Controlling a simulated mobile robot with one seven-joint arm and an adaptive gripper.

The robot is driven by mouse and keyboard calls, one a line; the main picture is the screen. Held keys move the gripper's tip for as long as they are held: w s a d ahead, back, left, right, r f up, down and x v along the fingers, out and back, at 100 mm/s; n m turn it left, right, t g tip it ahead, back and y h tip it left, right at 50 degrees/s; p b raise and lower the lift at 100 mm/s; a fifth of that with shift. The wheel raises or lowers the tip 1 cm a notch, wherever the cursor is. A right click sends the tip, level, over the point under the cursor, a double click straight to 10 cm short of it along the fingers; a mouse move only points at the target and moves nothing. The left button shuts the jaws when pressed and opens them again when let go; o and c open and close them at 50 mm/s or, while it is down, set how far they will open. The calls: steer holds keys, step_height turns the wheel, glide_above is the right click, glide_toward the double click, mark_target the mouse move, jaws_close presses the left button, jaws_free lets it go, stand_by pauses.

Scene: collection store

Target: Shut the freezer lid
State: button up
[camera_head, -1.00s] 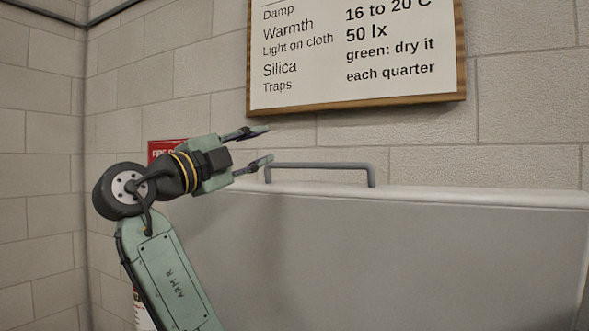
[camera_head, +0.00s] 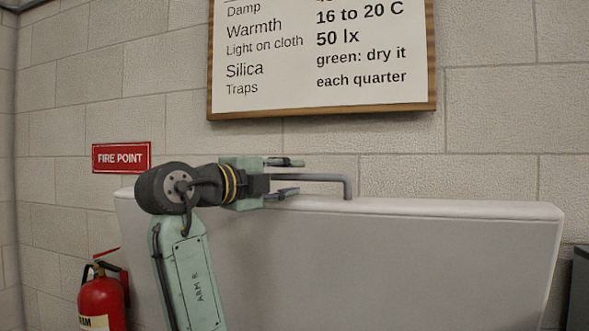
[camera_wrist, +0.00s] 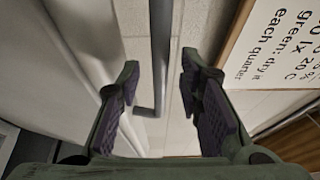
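The freezer lid (camera_head: 400,260) is a large pale grey panel standing raised in front of the wall. A grey bar handle (camera_head: 348,188) rises from its top edge. My gripper (camera_head: 292,177) is at the left part of the handle, pointing right. Its two fingers are apart, one above and one below the bar's line. In the wrist view the handle (camera_wrist: 160,45) runs between the open fingers (camera_wrist: 160,78), with a gap on both sides. The fingers hide the handle's left end in the head view. The freezer body is out of view.
A wooden-framed notice board (camera_head: 320,55) hangs on the block wall above the lid. A red fire point sign (camera_head: 121,157) and a red extinguisher (camera_head: 103,300) are at the left. A dark grey object (camera_head: 579,290) stands at the right edge.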

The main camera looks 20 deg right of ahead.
steer(key=shift+x, duration=1.2)
steer(key=shift+c, duration=0.5)
jaws_close()
